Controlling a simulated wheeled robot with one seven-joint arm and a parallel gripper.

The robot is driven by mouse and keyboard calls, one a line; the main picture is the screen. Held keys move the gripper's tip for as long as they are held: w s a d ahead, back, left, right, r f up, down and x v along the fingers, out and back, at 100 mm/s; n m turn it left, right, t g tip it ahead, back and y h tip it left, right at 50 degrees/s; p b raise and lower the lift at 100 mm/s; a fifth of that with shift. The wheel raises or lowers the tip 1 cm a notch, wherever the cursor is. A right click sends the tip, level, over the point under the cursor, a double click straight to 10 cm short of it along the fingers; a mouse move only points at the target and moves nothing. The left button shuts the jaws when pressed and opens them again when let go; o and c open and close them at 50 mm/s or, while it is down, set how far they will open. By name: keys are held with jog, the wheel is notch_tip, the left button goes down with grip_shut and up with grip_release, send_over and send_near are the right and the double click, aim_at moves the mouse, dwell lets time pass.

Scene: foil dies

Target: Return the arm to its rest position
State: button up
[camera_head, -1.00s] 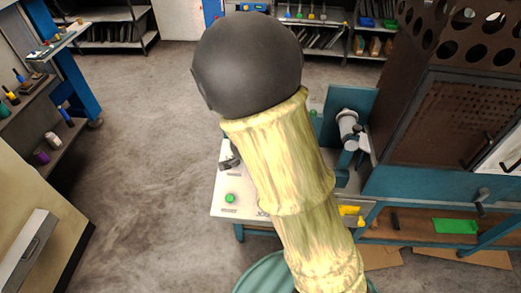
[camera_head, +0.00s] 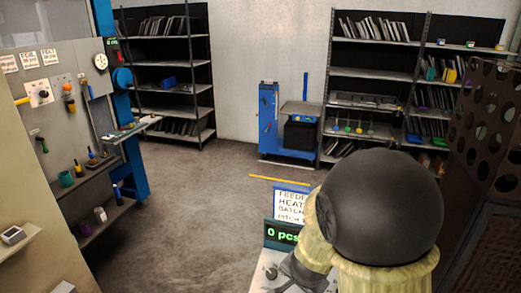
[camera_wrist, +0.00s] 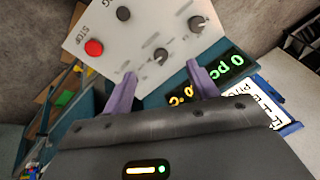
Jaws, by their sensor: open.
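My arm, with a dark round joint and a pale yellow ribbed sleeve, fills the lower right of the head view. My gripper (camera_wrist: 161,69) shows in the wrist view as two purple fingers set well apart. Nothing is held between them. Beyond the fingertips is a white control panel (camera_wrist: 130,45) with a red button (camera_wrist: 94,48) and several dark knobs. I cannot tell how far the fingers are from the panel.
A green-lit display (camera_head: 283,234) and a lettered sign (camera_head: 291,205) stand just left of my arm. A brown perforated cabinet (camera_head: 489,130) is close on the right. Shelves (camera_head: 175,88) line the back. Grey floor (camera_head: 200,205) is open at centre left.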

jog(key=s+d+r+n+g, duration=0.2)
jog(key=s+d+r+n, duration=0.2)
jog(key=s+n, duration=0.4)
jog(key=shift+s+d+n, duration=0.35)
jog(key=shift+s+n, duration=0.05)
jog(key=shift+s, duration=0.35)
